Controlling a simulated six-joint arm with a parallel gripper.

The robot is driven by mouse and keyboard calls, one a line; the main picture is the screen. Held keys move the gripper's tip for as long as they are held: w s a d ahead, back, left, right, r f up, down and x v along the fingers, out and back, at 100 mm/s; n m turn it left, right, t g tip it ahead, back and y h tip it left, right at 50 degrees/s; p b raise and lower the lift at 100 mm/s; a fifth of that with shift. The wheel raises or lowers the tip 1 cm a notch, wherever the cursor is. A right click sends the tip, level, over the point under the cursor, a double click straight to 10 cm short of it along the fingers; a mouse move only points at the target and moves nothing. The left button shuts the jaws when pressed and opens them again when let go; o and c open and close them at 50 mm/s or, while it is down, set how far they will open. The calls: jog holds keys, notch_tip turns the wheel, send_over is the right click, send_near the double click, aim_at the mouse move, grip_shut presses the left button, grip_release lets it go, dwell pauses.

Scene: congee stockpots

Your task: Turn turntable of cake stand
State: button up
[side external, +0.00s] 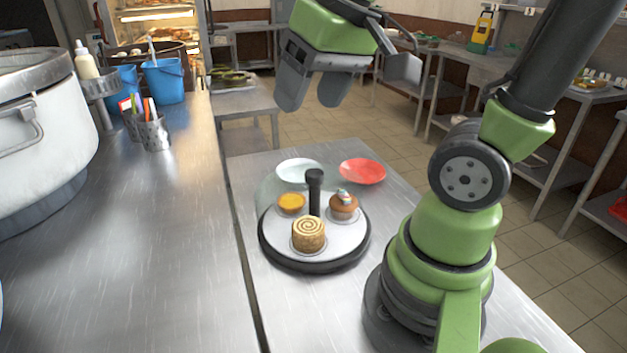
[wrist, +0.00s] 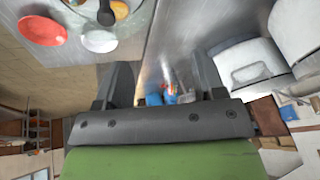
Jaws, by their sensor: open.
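The cake stand's round turntable (side external: 345,243) sits on the steel table in the side view, light on top with a dark rim. A black upright post (side external: 315,192) stands on it. Around the post are a spiral roll (side external: 308,234), a yellow tart (side external: 291,203) and a topped muffin (side external: 343,205). My gripper (side external: 314,92) is open and empty, high above and behind the stand, apart from it. In the wrist view, my gripper's fingers (wrist: 165,80) are spread, and only part of the stand shows at the top left, with the post (wrist: 106,13).
A white plate (side external: 299,170) and a red plate (side external: 362,171) lie behind the turntable. My arm's base is close on its right. On the left counter are a large pot (side external: 45,140), a pen cup (side external: 154,134) and a blue bucket (side external: 164,82). The counter's front is clear.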

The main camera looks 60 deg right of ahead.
aim_at(314, 172)
jog(key=w+d+f+g, duration=0.45)
jog(key=d+f, duration=0.35)
jog(key=d, duration=0.2)
jog(key=f, duration=0.9)
jog(key=shift+s+a+f, duration=0.2)
jog(key=shift+f, duration=0.05)
grip_shut()
